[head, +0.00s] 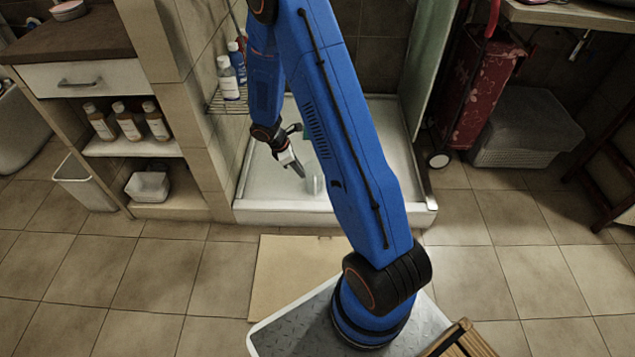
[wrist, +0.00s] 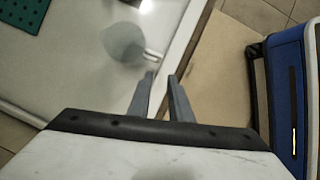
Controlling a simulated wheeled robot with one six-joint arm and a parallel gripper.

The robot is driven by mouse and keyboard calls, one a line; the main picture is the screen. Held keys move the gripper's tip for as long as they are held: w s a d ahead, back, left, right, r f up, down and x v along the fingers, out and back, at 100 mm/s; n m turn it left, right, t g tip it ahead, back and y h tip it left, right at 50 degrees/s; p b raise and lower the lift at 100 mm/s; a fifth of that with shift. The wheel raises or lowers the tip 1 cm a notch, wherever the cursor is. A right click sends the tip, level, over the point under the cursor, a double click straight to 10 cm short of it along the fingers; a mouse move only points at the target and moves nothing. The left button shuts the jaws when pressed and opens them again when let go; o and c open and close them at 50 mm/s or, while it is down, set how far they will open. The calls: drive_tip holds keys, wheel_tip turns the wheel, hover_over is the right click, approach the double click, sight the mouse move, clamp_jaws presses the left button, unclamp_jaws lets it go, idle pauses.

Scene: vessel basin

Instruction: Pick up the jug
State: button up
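The jug (wrist: 124,42) is a grey, see-through vessel in the white shower basin, seen from above in the wrist view. Its small pale handle (wrist: 151,55) points toward my fingers. In the head view, a pale grey shape that looks like the jug (head: 314,185) shows partly beside my blue arm. My gripper (wrist: 161,75) is open and empty, with a narrow gap between its fingers. The fingertips appear just short of the handle; the height between them is hard to tell. In the head view my gripper (head: 295,166) hangs over the basin.
The basin's raised white rim (head: 285,217) runs along its front. A green perforated mat (wrist: 20,15) lies in the basin. A tiled wall with a bottle rack (head: 228,103) stands left. A red trolley bag (head: 485,90) and a lidded basket (head: 523,130) stand right.

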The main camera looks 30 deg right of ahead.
sight(315, 196)
drive_tip(key=x, duration=1.7)
drive_tip(key=shift+a, duration=0.15)
clamp_jaws()
idle(1.1)
